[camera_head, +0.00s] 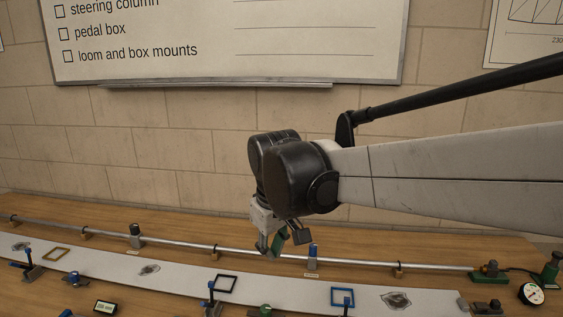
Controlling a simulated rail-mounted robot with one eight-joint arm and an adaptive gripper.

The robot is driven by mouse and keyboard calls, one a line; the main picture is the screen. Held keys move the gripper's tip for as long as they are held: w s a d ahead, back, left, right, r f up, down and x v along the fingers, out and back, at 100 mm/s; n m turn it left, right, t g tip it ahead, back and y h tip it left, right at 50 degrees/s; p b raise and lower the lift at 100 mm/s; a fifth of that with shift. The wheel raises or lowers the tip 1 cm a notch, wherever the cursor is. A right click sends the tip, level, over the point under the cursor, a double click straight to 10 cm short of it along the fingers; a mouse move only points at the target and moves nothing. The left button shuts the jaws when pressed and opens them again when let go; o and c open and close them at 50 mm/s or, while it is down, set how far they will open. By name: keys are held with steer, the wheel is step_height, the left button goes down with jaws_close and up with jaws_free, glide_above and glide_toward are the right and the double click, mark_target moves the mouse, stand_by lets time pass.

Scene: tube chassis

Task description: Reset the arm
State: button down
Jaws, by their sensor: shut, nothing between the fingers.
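My arm reaches in from the right, and my gripper (284,245) points down over the middle of the wooden bench (190,222). Its fingers are close together and nothing shows between them. The fingertips are near the metal tube (190,243) that runs along the bench. I cannot tell from this view whether they touch it.
A pale strip (105,263) carries blue-handled clamps (211,293) and square frames (342,297). Blue-topped posts (312,257) stand near the tube. A dial gauge (531,293) sits at right. A whiteboard (230,45) hangs on the block wall behind.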

steer(key=s+d+f+m+t, duration=0.2)
steer(key=s+d+m, duration=0.2)
steer(key=s+d, duration=0.4)
steer(key=s+d+f+m+t, duration=0.2)
steer(key=s+d+m, duration=0.2)
steer(key=s+d, duration=0.4)
steer(key=d, duration=0.6)
steer(key=shift+s+t, duration=0.2)
steer(key=shift+t, duration=0.1)
